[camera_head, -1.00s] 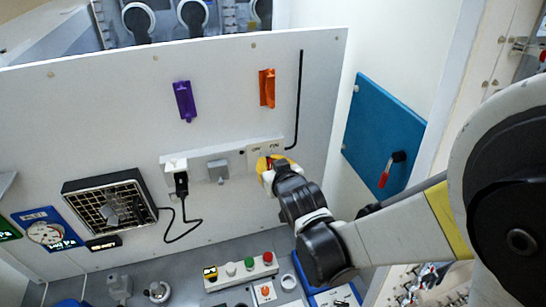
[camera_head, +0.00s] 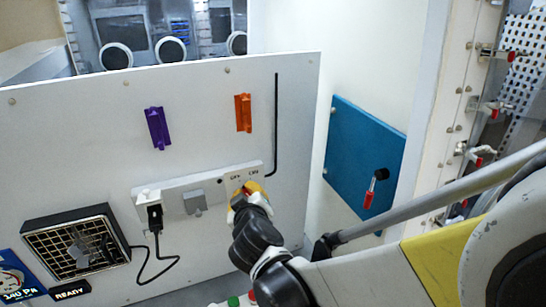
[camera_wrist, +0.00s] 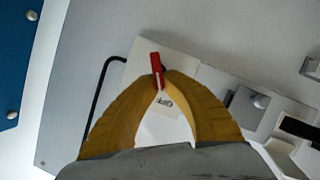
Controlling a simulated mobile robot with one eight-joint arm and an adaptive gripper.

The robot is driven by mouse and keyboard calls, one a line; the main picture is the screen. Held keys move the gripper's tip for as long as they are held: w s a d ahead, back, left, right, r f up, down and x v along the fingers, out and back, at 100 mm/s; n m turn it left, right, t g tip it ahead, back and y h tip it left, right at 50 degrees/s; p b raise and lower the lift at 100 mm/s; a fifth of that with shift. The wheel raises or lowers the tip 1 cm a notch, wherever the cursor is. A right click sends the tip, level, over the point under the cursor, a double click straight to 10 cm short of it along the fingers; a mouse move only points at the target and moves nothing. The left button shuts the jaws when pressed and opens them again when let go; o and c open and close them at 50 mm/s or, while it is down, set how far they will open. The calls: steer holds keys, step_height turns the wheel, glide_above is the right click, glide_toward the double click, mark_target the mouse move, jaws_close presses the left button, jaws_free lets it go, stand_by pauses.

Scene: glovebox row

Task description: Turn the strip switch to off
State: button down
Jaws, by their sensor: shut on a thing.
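The white power strip (camera_head: 176,188) is fixed low on the white panel. At its right end is a switch plate (camera_head: 255,170) with OFF printed on the left and ON on the right. The switch's small red lever (camera_wrist: 156,68) stands between my yellow fingertips in the wrist view. My gripper (camera_head: 246,189) is at this plate, and it also shows in the wrist view (camera_wrist: 160,82) with its tips closed on the lever. In the head view my fingers hide most of the lever, so I cannot tell its exact position there.
A black plug (camera_head: 155,216) and a grey socket cover (camera_head: 194,202) sit left on the strip. Purple (camera_head: 157,128) and orange (camera_head: 243,113) handles are above. A black rod (camera_head: 275,125) runs beside the plate. A blue panel (camera_head: 350,150) with a red-handled lever is at right.

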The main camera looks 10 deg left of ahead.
stand_by(0.3)
steer(key=c, duration=1.5)
jaws_free()
steer(key=shift+s, duration=0.1)
steer(key=v, duration=1.1)
steer(key=shift+s+r, duration=0.15)
steer(key=shift+s, duration=0.2)
steer(key=shift+d, duration=0.15)
